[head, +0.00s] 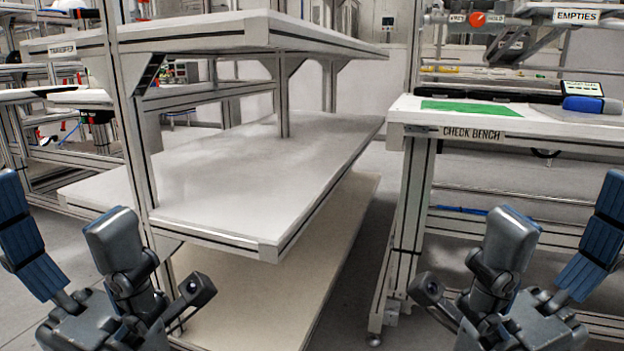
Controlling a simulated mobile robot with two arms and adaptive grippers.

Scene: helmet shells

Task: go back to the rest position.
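My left gripper (72,240) is at the lower left of the head view, with its blue-grey fingers spread apart and nothing between them. My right gripper (556,245) is at the lower right, also with its fingers spread and empty. Both are raised in front of me at about the same height. Neither appears to touch anything. No helmet shell is clearly recognisable in this view.
A shelf rack with an empty middle shelf (250,185) and a lower shelf (245,292) stands ahead. The check bench (540,127) on the right carries a green mat (470,107) and a blue object (592,105). Grey floor shows between them.

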